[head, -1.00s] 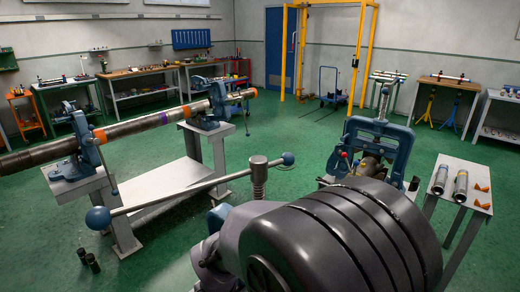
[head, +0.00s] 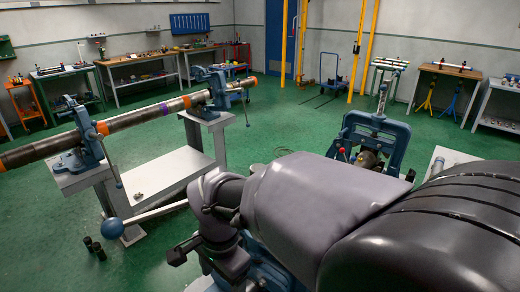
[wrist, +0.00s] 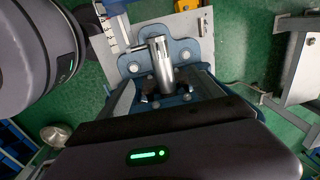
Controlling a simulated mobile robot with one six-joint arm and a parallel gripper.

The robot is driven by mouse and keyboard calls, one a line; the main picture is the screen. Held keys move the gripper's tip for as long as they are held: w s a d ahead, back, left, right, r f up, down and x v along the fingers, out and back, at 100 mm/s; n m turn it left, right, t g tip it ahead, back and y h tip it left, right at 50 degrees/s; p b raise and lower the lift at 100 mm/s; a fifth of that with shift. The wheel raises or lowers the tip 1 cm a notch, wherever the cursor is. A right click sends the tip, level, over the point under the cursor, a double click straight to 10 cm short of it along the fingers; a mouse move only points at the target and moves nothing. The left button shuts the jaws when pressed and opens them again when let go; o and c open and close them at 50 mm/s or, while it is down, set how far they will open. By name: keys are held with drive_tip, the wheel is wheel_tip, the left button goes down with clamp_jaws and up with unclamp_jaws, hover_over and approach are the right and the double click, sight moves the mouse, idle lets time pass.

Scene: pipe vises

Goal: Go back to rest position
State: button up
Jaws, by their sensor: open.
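My arm (head: 320,200) fills the lower right of the head view, folded over a near blue vise (head: 272,272) and hiding most of it. In the wrist view, the dark fingers of my gripper (wrist: 170,88) stand apart with nothing seen held between them. Beyond them is a blue vise (wrist: 185,55) with a shiny metal cylinder (wrist: 163,65). I cannot tell the distance between the fingers and the cylinder. The fingertips are hard to make out in the head view.
A lever with a blue ball (head: 112,228) sticks out left from under my arm. A long pipe (head: 140,118) lies across two blue vises on stands at left. Another blue vise (head: 375,140) stands behind my arm. Workbenches line the walls; green floor (head: 300,115) is open between.

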drive_tip(key=s+d+r+n+t+b, duration=0.1)
drive_tip(key=s+d+r+t+b, duration=0.1)
drive_tip(key=s+d, duration=0.3)
drive_tip(key=s+d+r+n+t+y+b, duration=0.1)
drive_tip(key=s+d, duration=0.5)
drive_tip(key=d, duration=0.7)
drive_tip(key=shift+r+n+t+b, duration=0.65)
drive_tip(key=shift+n+t+b, duration=0.15)
drive_tip(key=shift+t+b, duration=0.25)
drive_tip(key=shift+s, duration=0.1)
drive_tip(key=shift+c, duration=0.3)
